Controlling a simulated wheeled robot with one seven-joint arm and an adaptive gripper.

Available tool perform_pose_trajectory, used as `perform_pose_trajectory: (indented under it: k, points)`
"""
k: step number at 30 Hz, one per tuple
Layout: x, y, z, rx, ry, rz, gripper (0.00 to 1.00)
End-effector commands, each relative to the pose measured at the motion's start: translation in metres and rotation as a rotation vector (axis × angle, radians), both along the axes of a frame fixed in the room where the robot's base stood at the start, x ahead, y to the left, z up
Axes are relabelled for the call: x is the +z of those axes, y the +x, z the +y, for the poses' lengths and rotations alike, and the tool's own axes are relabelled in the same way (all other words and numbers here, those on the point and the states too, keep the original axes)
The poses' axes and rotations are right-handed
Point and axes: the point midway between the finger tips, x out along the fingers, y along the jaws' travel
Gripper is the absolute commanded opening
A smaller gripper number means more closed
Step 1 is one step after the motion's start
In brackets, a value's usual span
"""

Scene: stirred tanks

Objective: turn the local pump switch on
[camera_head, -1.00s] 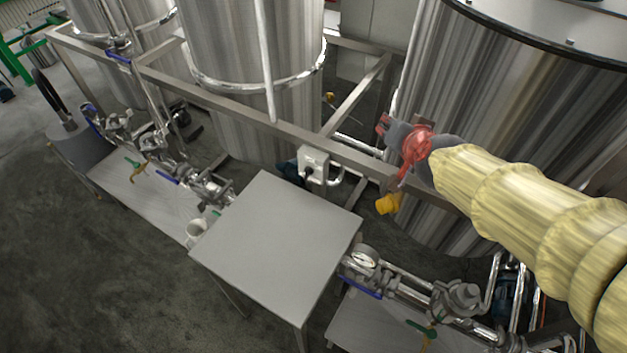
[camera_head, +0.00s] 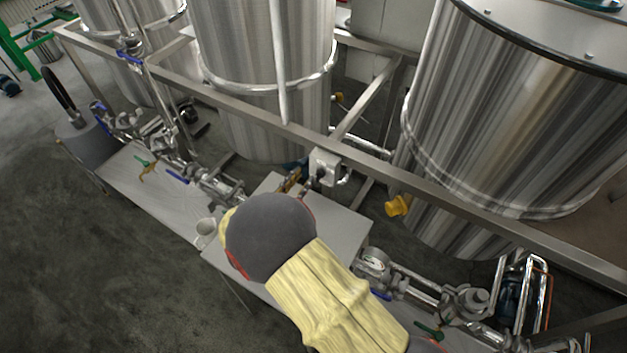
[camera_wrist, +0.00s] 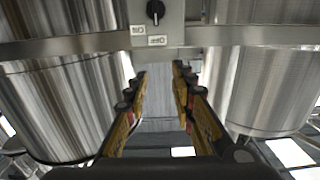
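The local pump switch is a grey box (camera_head: 324,167) on the horizontal frame rail in the head view. In the wrist view it shows at the top centre with a black rotary knob (camera_wrist: 155,12) and two small label plates under it. The knob's handle stands roughly upright. My gripper shows in the wrist view (camera_wrist: 160,72) with its two fingers spread apart and nothing between them. The fingers point toward the rail, below the switch. In the head view my gripper (camera_head: 294,182) is mostly hidden behind my wrist, close to the left of the box.
A grey table (camera_head: 345,228) stands below the switch, partly hidden by my arm. The steel rail (camera_head: 450,193) runs across in front of large tanks (camera_head: 500,110). Valves and pipes (camera_head: 465,300) lie at the lower right.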

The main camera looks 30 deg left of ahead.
Motion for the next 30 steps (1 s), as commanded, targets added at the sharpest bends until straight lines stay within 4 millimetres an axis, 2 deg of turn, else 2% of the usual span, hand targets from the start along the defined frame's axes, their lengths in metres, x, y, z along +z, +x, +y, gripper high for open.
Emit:
perform_pose_trajectory:
  k: [7,17,24,30]
  points:
    - [-0.023,-0.006,-0.001,-0.009,-0.014,-0.015,0.25]
    - [-0.087,-0.005,-0.001,-0.008,-0.014,-0.014,0.25]
    - [-0.084,0.041,-0.006,-0.012,-0.010,-0.014,0.25]
    - [-0.083,0.063,-0.007,-0.009,-0.010,-0.014,0.25]
